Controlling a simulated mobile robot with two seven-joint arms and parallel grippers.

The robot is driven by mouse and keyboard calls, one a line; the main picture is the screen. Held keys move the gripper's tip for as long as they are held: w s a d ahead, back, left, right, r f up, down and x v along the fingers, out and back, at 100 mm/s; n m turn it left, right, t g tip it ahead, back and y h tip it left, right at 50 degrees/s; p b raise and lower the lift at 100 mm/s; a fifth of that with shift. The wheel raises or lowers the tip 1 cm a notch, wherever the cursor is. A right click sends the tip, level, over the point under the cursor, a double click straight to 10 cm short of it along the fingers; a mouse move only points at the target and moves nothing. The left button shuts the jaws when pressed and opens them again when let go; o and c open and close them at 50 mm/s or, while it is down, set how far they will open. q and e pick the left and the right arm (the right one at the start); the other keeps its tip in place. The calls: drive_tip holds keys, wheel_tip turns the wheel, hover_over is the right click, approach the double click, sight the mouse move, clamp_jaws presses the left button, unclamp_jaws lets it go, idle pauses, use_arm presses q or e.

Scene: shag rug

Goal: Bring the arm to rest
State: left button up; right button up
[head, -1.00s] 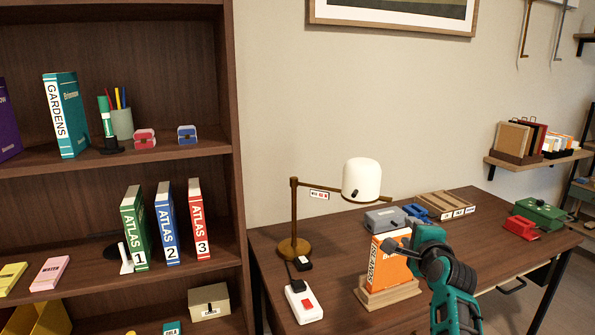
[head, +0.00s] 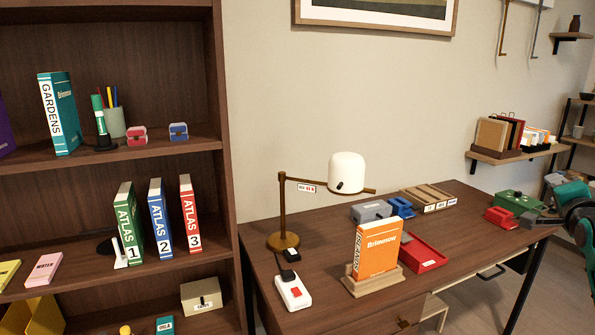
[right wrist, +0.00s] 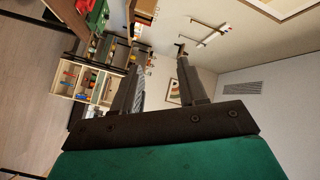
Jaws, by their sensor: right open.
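My right gripper (right wrist: 158,85) is open and empty in the right wrist view, its two dark fingers apart with the room behind them. My left gripper is in no view.
On the desk stand a lamp (head: 347,172), an orange book (head: 379,248) upright in a wooden stand, a red tray (head: 424,256), a white switch box (head: 293,292) and a green box (head: 518,201). A bookshelf (head: 228,170) stands at left.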

drive_tip(key=s+d+r, duration=0.2)
drive_tip(key=d+r, duration=0.1)
drive_tip(key=s+a+f+n+g+y, duration=0.15)
drive_tip(key=s+a+f+n, duration=0.25)
drive_tip(key=a+f+n, duration=0.45)
drive_tip(key=s+a+f+n+y, duration=0.3)
drive_tip(key=s+a+f+n, duration=0.15)
drive_tip(key=f, duration=0.75)
drive_tip(key=s+a+f+n+g+y, duration=0.1)
drive_tip(key=s+a+f+n+y, duration=0.15)
drive_tip(key=a+f+n, duration=0.45)
drive_tip(key=s+a+f+n+g+y, duration=0.2)
drive_tip(key=s+a+f+n, duration=0.1)
drive_tip(key=s+a+f, duration=0.4)
drive_tip(key=s+a+f+n+g+y, duration=0.1)
drive_tip(key=s+a+f+n, duration=0.1)
drive_tip(key=s+a+f, duration=0.55)
drive_tip(key=s+a+r+m, duration=0.1)
drive_tip(key=s+a+m, duration=0.1)
drive_tip(key=a+m, duration=0.3)
drive_tip(key=a, duration=0.3)
drive_tip(key=shift+r+t, duration=0.35)
drive_tip(key=shift+r, duration=0.05)
